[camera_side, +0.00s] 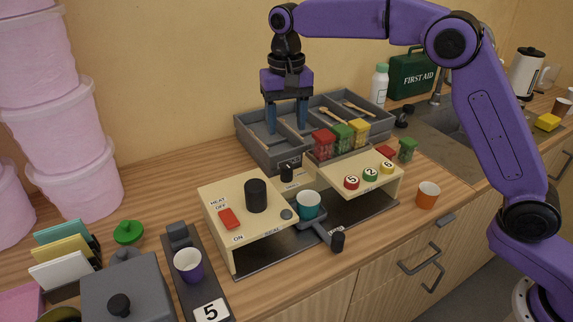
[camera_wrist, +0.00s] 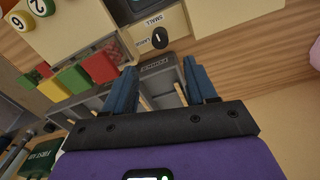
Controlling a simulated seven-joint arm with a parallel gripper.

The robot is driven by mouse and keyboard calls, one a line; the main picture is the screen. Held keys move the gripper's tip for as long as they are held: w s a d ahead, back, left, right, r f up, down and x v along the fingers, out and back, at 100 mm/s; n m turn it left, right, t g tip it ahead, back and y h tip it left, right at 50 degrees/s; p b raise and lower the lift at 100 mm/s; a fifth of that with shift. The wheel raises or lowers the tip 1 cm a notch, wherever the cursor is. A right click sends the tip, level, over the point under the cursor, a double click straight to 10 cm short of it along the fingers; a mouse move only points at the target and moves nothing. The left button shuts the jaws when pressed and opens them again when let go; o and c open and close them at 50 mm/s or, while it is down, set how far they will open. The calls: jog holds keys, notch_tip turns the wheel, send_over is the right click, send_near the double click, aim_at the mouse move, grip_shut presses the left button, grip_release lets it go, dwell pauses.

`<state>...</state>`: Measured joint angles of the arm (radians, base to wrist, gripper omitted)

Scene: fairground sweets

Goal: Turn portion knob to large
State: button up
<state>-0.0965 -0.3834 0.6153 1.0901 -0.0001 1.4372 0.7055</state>
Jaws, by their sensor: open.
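The portion knob (camera_wrist: 159,38) is a small black round knob with a white mark, on a cream plate in the wrist view. The word SMALL stands above it and LARGE to its left; I cannot tell for certain which one the mark points at. In the side view the knob (camera_side: 286,174) is at the back of the cream machine, behind the large black cylinder. My gripper (camera_side: 286,131) hangs above and behind the knob, open and empty, touching nothing. In the wrist view its blue fingers (camera_wrist: 160,68) are spread, with the knob just beyond their tips.
A grey divided tray (camera_side: 258,158) with wooden spoons stands behind the machine. Red, green and yellow tubs (camera_side: 342,136) stand just right of the knob. A teal cup (camera_side: 308,204) sits in the machine's middle gap. An orange cup (camera_side: 427,195) stands to the right.

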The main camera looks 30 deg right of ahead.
aim_at(286, 165)
notch_tip(286, 165, down, 12)
jog(key=shift+f, duration=0.1)
dwell(0.5)
jog(key=c, duration=1.1)
